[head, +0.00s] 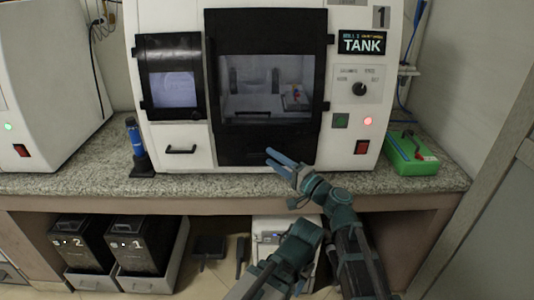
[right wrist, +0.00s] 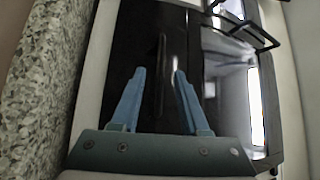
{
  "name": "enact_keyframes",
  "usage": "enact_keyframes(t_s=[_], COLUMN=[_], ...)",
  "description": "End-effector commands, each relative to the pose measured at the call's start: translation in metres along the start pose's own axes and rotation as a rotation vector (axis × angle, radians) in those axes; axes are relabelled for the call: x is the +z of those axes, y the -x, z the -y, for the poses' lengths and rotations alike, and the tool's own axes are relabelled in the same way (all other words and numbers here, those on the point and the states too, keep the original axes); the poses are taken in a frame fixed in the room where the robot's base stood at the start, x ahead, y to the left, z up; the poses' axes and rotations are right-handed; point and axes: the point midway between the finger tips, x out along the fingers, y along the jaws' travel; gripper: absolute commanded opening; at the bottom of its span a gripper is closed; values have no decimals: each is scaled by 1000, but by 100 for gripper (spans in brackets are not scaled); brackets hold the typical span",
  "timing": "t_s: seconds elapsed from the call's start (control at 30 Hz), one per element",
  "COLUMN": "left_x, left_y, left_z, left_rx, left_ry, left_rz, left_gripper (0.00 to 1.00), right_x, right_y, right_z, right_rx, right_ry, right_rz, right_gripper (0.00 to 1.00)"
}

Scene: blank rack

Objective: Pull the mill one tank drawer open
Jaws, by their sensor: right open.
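Mill one is a white cabinet with a "TANK" sign (head: 362,44) and a "1" plate at its top right. A black front panel (head: 240,144) lies below the mill's dark-framed window; I take it as the tank drawer, and it looks closed. A slim dark bar handle (right wrist: 160,76) shows on the black panel in the right wrist view. My right gripper (head: 280,161) is open in front of this panel. In the right wrist view its blue fingers (right wrist: 159,74) appear on either side of the handle, with nothing held. Contact cannot be told. My left gripper is not in view.
A speckled countertop (head: 80,184) runs under the mill. A white drawer with a black handle (head: 181,150) is at the mill's lower left. A blue bottle (head: 136,138) stands left, a green box (head: 411,153) right. Black bins (head: 140,244) sit below.

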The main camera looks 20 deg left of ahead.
Motion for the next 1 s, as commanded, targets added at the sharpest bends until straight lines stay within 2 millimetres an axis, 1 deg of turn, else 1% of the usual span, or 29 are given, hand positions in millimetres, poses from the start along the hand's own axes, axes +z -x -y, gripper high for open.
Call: enact_keyframes(t_s=[0.03, 0.2, 0.37, 0.63, 0.77, 0.8, 0.87, 0.9, 1.0], left_x=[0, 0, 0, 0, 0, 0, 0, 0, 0], left_y=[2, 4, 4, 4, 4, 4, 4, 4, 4], left_z=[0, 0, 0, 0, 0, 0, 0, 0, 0], left_rx=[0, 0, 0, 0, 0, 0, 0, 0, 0], left_ry=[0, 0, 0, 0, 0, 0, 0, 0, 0], left_rz=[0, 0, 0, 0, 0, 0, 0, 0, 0], left_gripper=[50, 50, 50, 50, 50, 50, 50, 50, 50], right_x=[-1, -1, 0, 0, 0, 0, 0, 0, 0], right_y=[-10, -25, -31, -31, -31, -31, -31, -31, -31], right_z=[1, 0, 0, 0, 0, 0, 0, 0, 0], right_rx=[0, 0, 0, 0, 0, 0, 0, 0, 0], right_ry=[-1, -1, -1, 0, 0, 0, 0, 0, 0], right_rz=[2, 0, 0, 0, 0, 0, 0, 0, 0], right_gripper=[45, 45, 45, 45, 21, 14, 3, 0, 0])
